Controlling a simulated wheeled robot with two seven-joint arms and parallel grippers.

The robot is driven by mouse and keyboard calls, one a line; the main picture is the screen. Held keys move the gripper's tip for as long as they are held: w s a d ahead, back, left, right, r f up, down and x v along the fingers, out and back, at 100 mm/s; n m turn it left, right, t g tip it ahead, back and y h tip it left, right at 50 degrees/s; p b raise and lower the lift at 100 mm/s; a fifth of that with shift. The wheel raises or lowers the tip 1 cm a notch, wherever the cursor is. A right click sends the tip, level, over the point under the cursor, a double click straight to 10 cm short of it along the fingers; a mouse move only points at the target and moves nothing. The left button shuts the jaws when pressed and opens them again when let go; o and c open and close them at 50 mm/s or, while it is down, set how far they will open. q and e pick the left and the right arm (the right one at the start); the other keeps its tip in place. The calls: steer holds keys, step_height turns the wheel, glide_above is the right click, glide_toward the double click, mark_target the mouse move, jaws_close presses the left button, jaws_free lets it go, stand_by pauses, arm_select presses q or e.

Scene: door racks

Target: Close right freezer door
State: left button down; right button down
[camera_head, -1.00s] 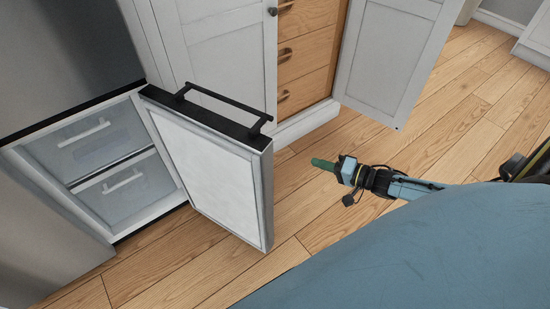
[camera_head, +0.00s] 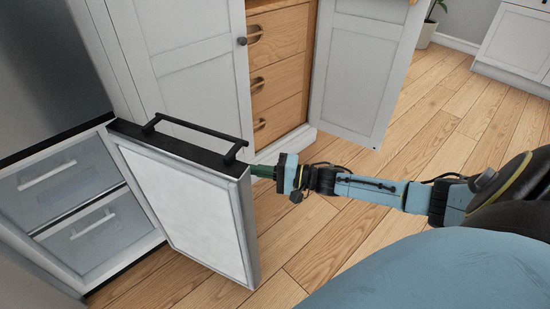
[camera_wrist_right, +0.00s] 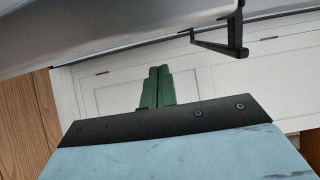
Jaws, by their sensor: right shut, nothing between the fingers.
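The right freezer door (camera_head: 190,215) stands wide open in the head view, its white inner panel facing me. A black bar handle (camera_head: 195,131) is on its far side near the top edge. The open freezer compartment (camera_head: 150,238) with two clear drawers is to the left. My right gripper (camera_head: 260,171) is shut and empty, its green fingers at the door's free edge; I cannot tell whether they touch. In the right wrist view the green fingers (camera_wrist_right: 157,87) are together, below the handle (camera_wrist_right: 225,45) and the door (camera_wrist_right: 110,35). My left gripper is not in view.
A white cabinet door (camera_head: 355,70) stands open behind my right arm. Wooden drawers (camera_head: 275,75) show inside that cabinet. A potted plant (camera_head: 428,32) stands at the back right. The wooden floor (camera_head: 450,115) on the right is clear.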

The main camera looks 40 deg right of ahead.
steer(key=a, duration=0.1)
steer(key=s+a, duration=0.1)
steer(key=shift+s+a, duration=0.25)
steer(key=shift+a, duration=0.05)
steer(key=shift+s+a, duration=0.1)
steer(key=shift+a, duration=0.05)
